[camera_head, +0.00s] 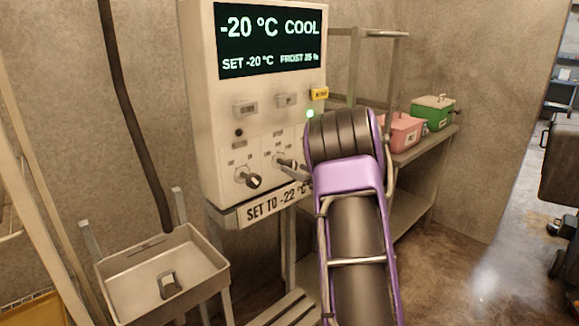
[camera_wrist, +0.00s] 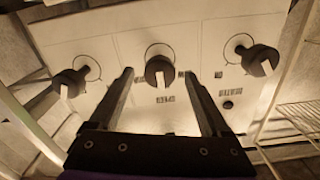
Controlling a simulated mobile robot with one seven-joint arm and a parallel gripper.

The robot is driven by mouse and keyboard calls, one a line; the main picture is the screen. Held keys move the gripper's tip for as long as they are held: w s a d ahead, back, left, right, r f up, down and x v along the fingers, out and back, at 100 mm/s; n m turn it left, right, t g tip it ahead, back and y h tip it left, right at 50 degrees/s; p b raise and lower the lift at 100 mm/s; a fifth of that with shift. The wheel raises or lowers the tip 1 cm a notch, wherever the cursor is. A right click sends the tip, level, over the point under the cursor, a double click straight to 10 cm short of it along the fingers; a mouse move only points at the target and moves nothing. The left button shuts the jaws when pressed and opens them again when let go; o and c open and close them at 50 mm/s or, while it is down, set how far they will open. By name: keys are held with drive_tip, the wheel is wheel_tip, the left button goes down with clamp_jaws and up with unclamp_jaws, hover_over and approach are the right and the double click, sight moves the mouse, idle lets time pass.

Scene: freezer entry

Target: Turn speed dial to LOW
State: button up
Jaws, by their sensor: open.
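The control panel (camera_head: 200,120) carries a row of black dials with pale pointers. The middle dial (camera_wrist: 158,72) has small inverted lettering beside it that seems to read SPEED; in the head view this dial (camera_head: 281,161) is partly covered by my gripper. My gripper (camera_wrist: 158,76) is open, its two dark fingers on either side of the middle dial with visible gaps. I cannot tell how deep the fingertips reach. The wrist view also shows a dial at the left (camera_wrist: 75,78) and one at the right (camera_wrist: 259,61). The dial settings are too small to read.
The screen (camera_head: 267,40) reads -20 °C COOL, SET -20 °C. A sign (camera_head: 268,208) below reads SET TO -22 °C. A metal tray (camera_head: 160,275) stands at lower left. Pink (camera_head: 402,133) and green (camera_head: 432,112) boxes sit on a shelf at right.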

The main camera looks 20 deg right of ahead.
sight(293, 167)
drive_tip(key=shift+x, duration=2)
clamp_jaws()
